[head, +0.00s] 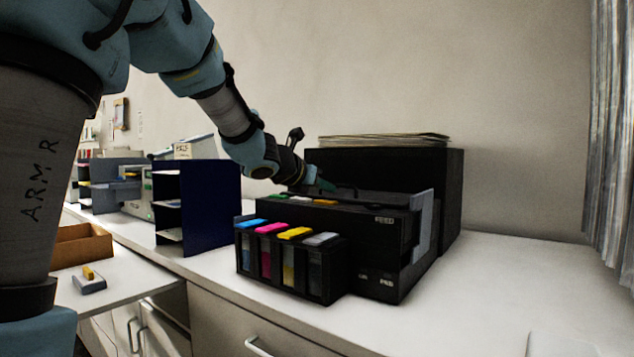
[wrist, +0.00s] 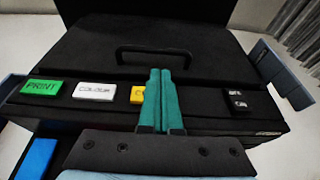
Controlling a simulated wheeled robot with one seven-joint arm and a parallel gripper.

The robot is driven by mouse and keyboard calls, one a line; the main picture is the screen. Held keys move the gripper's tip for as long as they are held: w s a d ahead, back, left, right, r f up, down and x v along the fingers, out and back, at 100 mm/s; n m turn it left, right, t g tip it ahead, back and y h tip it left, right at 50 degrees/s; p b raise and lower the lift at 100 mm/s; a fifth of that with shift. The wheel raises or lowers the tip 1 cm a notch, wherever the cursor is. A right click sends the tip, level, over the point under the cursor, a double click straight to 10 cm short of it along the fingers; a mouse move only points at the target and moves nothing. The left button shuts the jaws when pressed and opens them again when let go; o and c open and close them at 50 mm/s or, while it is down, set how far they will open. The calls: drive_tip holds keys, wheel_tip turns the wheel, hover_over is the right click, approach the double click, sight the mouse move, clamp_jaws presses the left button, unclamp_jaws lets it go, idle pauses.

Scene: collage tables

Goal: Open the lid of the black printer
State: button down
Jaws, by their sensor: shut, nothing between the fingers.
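The black printer (head: 372,232) stands on the white counter with ink tanks at its front left. In the wrist view, its lid (wrist: 205,45) lies flat and looks closed, with a black bar handle (wrist: 153,50) on top. My gripper (wrist: 161,72) is shut and empty; its teal fingertips point toward the handle, just on the near side of it. Whether they touch it I cannot tell. The fingers partly cover a yellow button (wrist: 137,95). In the head view, my gripper (head: 325,186) is over the printer's top left, near the handle (head: 342,188).
Green PRINT (wrist: 41,87) and white (wrist: 94,91) buttons line the printer's front edge. A dark blue shelf unit (head: 212,205) stands left of the printer. Papers (head: 383,140) lie on the black box behind. The counter (head: 510,285) at right is clear.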

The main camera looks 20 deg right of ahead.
drive_tip(key=shift+x, duration=1.75)
